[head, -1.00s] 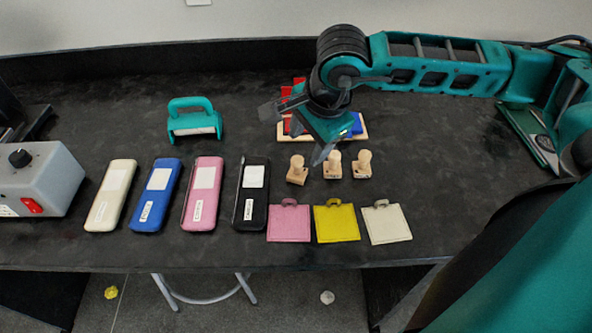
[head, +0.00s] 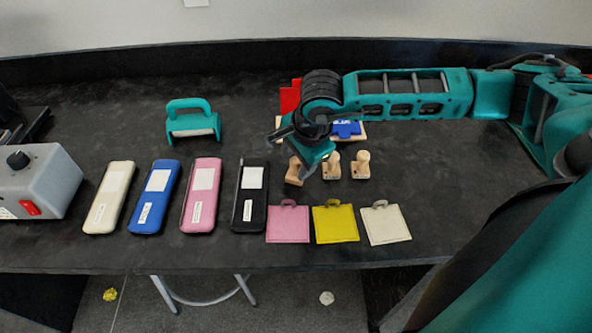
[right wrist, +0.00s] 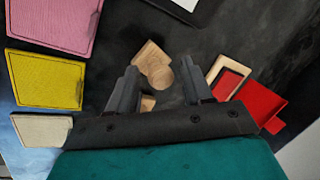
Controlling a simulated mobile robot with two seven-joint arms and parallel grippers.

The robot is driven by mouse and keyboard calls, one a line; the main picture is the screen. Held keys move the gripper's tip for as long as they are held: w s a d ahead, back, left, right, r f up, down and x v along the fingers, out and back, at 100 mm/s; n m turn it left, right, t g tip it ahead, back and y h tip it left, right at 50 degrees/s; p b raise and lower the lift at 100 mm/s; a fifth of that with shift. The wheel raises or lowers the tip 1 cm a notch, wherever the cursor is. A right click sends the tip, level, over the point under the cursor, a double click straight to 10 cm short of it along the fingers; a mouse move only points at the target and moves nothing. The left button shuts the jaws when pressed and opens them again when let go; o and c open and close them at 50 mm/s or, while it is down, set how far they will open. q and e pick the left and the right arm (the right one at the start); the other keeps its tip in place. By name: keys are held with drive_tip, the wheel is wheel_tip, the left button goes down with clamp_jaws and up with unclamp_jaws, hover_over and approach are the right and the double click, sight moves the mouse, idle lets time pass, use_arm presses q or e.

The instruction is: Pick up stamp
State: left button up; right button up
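Three small wooden stamps stand in a row on the dark table: a left stamp (head: 293,175), a middle stamp (head: 331,167) and a right stamp (head: 361,166). My right gripper (head: 303,165) is over the left stamp and partly hides it. In the right wrist view the gripper (right wrist: 160,85) is open, with a stamp (right wrist: 150,60) showing ahead between its fingers. Part of another stamp (right wrist: 148,103) shows near one finger's base. I cannot tell whether the fingers touch a stamp. My left gripper is not in view.
Pink (head: 288,225), yellow (head: 336,224) and cream (head: 386,223) tags lie in front of the stamps. A black case (head: 250,205) is to the left. Behind are a blue piece (head: 346,129) and a red piece (head: 290,97). A teal handled tool (head: 192,122) stands farther left.

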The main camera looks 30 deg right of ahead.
clamp_jaws()
drive_tip(key=shift+r, duration=0.15)
